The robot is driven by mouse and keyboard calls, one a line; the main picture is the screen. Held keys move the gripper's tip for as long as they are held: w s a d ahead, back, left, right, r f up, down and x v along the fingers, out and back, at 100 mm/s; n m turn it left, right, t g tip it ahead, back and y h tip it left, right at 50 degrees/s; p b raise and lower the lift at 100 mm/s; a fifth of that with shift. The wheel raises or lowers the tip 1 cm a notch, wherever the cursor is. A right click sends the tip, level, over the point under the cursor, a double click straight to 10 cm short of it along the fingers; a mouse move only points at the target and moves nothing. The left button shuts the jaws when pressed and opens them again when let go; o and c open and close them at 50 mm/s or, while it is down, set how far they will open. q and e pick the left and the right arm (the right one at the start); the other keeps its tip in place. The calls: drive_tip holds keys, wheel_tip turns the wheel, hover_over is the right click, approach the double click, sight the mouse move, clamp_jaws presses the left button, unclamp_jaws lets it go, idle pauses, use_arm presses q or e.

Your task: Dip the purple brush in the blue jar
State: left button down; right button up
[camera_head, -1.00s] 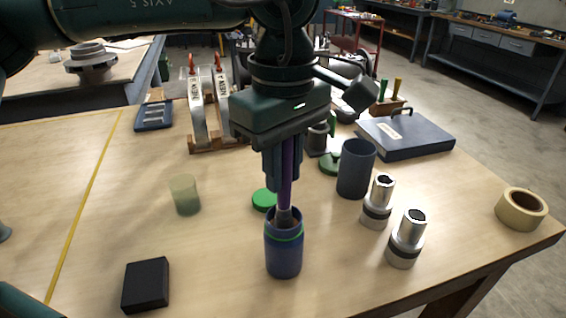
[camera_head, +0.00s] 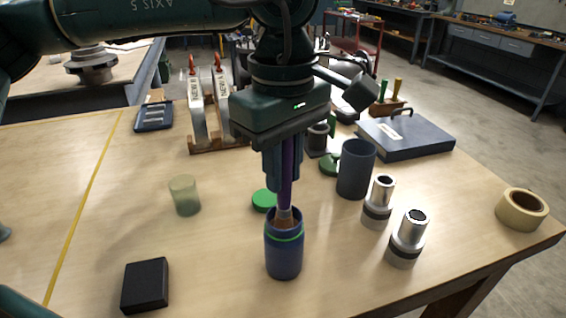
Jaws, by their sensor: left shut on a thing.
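My left gripper (camera_head: 285,172) is shut on the purple brush (camera_head: 287,162) and holds it upright, bristles down, over the blue jar (camera_head: 284,256). The jar stands open on the table, with a green ring near its rim. The brush's metal ferrule shows just above the jar mouth. Its brown bristles show at the mouth, and their tips seem to be inside the rim. Whether they touch anything inside is hidden. My right gripper is not in view.
A green lid (camera_head: 264,199) lies behind the jar. A dark cylinder (camera_head: 356,170) and two metal fittings (camera_head: 407,240) stand to the right. A black block (camera_head: 145,285) and a translucent greenish cup (camera_head: 184,195) are to the left.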

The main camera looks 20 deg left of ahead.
use_arm(q)
drive_tip(key=shift+r+p, duration=2.45)
drive_tip(key=shift+r, duration=1)
